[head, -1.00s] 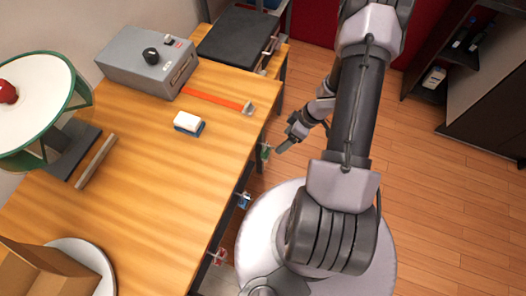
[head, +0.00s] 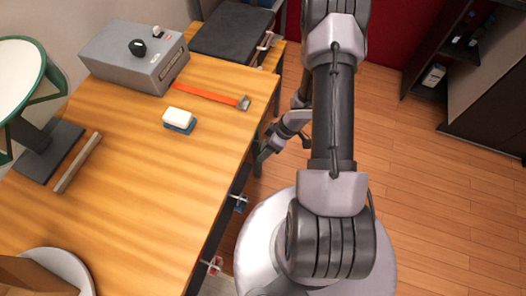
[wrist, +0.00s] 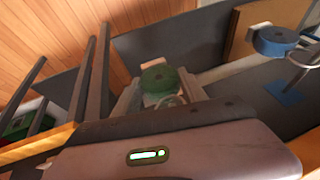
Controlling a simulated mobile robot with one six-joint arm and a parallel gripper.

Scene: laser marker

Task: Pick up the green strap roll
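The green strap roll (wrist: 160,78) is near the middle of the wrist view, just beyond my gripper. Pale finger parts of my gripper (wrist: 158,92) stand apart on either side of it, and I see no clear contact. In the head view my gripper (head: 264,150) is low beside the table's right edge, pointing at the table's side. There the green roll is hidden behind the gripper and table edge.
A blue strap roll (wrist: 275,42) hangs on a wire hook to the right; it also shows at the table side (head: 240,203). The table (head: 140,190) carries a grey control box (head: 135,58) and a white-and-blue block (head: 179,120).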

